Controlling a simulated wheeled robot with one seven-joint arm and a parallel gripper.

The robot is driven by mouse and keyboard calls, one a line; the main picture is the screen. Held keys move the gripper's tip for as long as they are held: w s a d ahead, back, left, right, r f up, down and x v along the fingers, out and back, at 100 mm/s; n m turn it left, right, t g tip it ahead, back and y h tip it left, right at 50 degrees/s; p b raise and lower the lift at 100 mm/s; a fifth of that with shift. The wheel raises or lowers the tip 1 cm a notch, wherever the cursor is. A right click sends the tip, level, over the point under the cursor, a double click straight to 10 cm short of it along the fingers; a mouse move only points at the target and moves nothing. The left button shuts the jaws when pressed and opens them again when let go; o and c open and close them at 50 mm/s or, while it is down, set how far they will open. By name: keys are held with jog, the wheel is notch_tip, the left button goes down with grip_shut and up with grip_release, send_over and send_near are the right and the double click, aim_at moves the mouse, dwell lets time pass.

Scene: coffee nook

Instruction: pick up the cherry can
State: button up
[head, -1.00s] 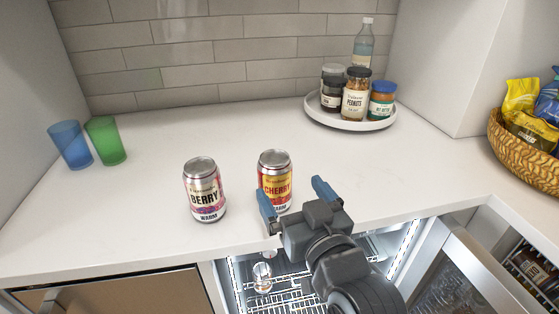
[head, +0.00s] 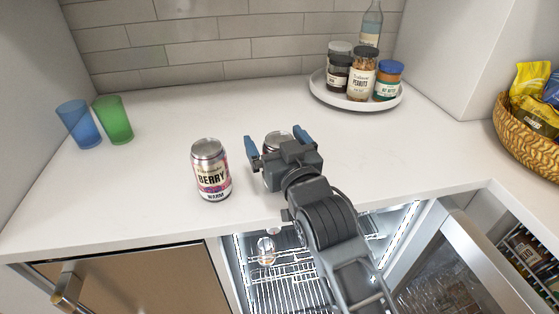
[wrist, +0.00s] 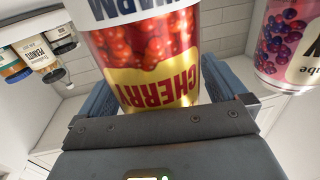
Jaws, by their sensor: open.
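The cherry can (head: 278,139) stands on the white counter, mostly hidden behind my gripper in the head view; only its silver top and a bit of its side show. In the wrist view the cherry can (wrist: 150,60) fills the middle, its red and yellow label upside down. My gripper (head: 279,143) is open, with one blue finger on each side of the can. In the wrist view the fingers (wrist: 160,88) flank it; I cannot tell whether either touches it.
The berry can (head: 211,170) stands just left of my gripper and shows at the right in the wrist view (wrist: 289,45). A round tray (head: 356,103) with jars and a bottle is at the back right. Blue (head: 78,124) and green (head: 114,119) cups stand at left. An open fridge (head: 290,285) lies below the counter edge.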

jog(key=c, duration=1.4)
jog(key=shift+o, duration=0.2)
jog(key=shift+r, duration=0.2)
